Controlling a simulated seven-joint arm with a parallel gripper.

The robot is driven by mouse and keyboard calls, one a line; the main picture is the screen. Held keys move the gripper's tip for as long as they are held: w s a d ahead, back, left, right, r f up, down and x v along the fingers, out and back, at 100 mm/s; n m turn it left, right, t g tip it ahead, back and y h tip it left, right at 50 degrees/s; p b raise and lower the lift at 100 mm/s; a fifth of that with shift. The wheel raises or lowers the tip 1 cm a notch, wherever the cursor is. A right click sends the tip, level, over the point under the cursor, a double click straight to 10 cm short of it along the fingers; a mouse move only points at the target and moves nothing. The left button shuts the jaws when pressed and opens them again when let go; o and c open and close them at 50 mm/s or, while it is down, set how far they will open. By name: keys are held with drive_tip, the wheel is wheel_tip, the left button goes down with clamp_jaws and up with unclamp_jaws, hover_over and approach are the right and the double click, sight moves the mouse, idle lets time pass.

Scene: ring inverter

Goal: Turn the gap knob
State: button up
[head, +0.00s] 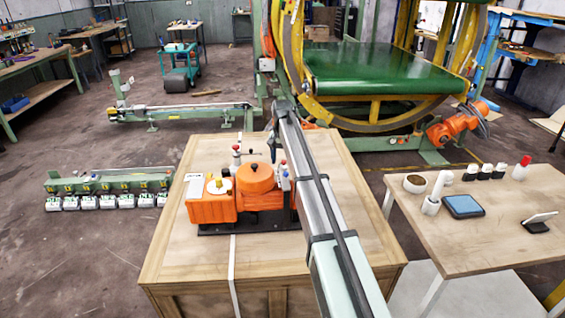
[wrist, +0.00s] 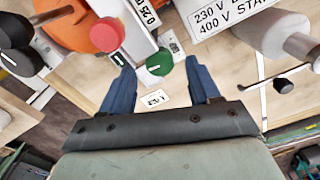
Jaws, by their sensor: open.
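An orange machine (head: 212,206) with a round orange cover (head: 256,178) stands on a dark base on a wooden crate. My gripper (wrist: 162,85) shows two blue fingers, open and apart, with nothing held between them. I cannot read which knob is the gap knob. In the head view my gripper (head: 273,148) is over the machine's back right, partly hidden by my arm.
The wooden crate top (head: 340,225) has free room around the machine. In the wrist view, a grey cylinder (wrist: 275,35) and a black-tipped lever (wrist: 283,85) are at right. A side table (head: 470,240) holds a tablet and bottles.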

wheel_tip(320, 180, up, 12)
drive_tip(key=shift+r, duration=0.15)
idle(0.4)
drive_tip(key=shift+w, duration=0.1)
wheel_tip(320, 180, down, 14)
drive_tip(key=n, duration=0.5)
idle(0.9)
drive_tip(key=shift+c, duration=0.2)
